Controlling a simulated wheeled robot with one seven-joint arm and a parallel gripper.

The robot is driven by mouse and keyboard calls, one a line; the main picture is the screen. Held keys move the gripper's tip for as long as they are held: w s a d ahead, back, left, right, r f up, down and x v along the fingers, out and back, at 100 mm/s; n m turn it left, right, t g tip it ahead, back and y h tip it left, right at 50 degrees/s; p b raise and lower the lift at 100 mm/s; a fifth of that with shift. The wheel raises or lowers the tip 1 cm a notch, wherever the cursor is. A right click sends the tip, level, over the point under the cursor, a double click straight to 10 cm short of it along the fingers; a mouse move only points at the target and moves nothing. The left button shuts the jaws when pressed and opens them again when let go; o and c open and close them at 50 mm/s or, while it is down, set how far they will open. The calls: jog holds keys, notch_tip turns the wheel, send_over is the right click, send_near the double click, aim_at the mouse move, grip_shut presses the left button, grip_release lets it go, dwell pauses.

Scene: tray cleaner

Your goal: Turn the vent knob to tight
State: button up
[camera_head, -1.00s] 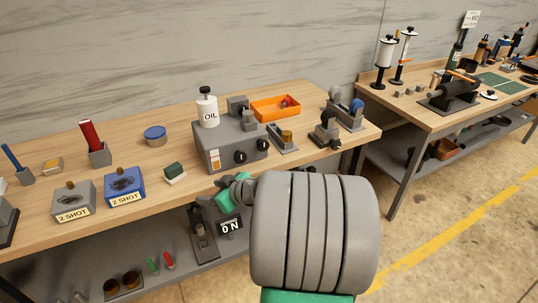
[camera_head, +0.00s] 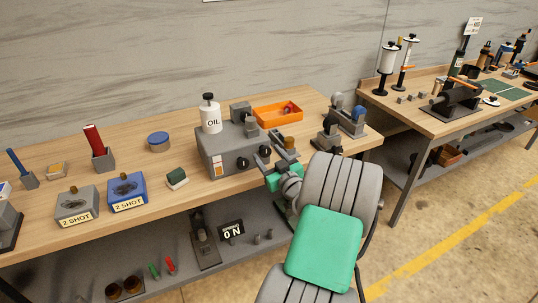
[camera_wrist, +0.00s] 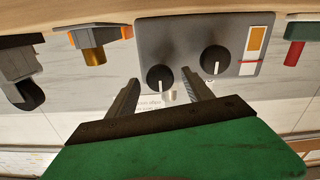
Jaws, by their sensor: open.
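The grey tray cleaner box (camera_head: 212,158) stands on the wooden bench with two round black knobs on its front. The left knob (camera_head: 242,163) is clear of my gripper. The right knob (camera_head: 265,150) is near my fingers. The wrist view is upside down; there this near knob (camera_wrist: 160,75) sits between my fingertips, and the other knob (camera_wrist: 214,60) is beside them. Both have a white pointer line. My gripper (camera_head: 275,155) is open in front of the box; I cannot tell whether it touches the knob. The labels are too unclear to tell which knob is the vent.
A white OIL bottle (camera_head: 211,116) stands on the box. An orange tray (camera_head: 268,117) lies behind, and a grey fixture (camera_head: 327,138) stands to the right. A green-topped block (camera_head: 176,178) is to the left. A lower shelf (camera_head: 185,272) holds small parts.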

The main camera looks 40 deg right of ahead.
jog(key=shift+c, duration=0.5)
grip_shut()
